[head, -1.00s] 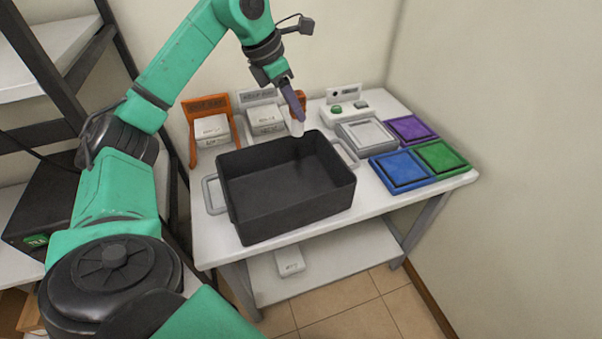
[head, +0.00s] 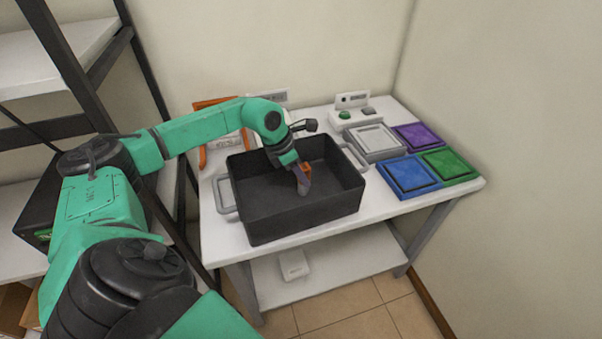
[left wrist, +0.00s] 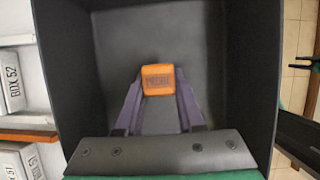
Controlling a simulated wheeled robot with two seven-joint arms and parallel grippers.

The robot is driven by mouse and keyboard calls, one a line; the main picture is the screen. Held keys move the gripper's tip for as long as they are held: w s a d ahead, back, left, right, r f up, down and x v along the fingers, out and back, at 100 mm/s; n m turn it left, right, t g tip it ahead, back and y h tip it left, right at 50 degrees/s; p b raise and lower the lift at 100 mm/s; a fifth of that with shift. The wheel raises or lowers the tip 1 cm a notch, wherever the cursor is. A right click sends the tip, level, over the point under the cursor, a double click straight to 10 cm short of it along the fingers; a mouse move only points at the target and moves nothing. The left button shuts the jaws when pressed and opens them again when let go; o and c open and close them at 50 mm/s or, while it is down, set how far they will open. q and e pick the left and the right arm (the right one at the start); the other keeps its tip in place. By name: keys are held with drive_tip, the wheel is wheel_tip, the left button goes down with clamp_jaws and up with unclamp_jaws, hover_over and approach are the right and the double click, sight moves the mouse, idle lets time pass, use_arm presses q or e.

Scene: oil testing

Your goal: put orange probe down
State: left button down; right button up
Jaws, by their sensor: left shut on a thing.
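The orange probe (left wrist: 158,80) is between the fingertips of my left gripper (left wrist: 158,92), seen end-on in the left wrist view as an orange block with dark marking. In the head view the left gripper (head: 303,183) points down into the black bin (head: 300,220), shut on the orange probe (head: 306,168). The fingers are inside the bin's walls, over its floor. I cannot tell whether the probe touches the floor. The rest of the probe is hidden by the fingers.
The bin stands on a white table (head: 385,215). Blue (head: 408,176), green (head: 447,163) and purple (head: 418,137) trays and a grey tray (head: 374,141) lie to its right. An orange rack (head: 203,157) stands behind left. White boxes (left wrist: 18,160) show beside the bin.

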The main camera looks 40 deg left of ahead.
use_arm(q)
drive_tip(key=shift+f, duration=0.15)
drive_tip(key=c, duration=0.5)
unclamp_jaws()
drive_tip(key=shift+r, duration=0.2)
drive_tip(key=b+v, duration=0.1)
drive_tip(key=v, duration=1.1)
drive_tip(key=shift+b, duration=0.35)
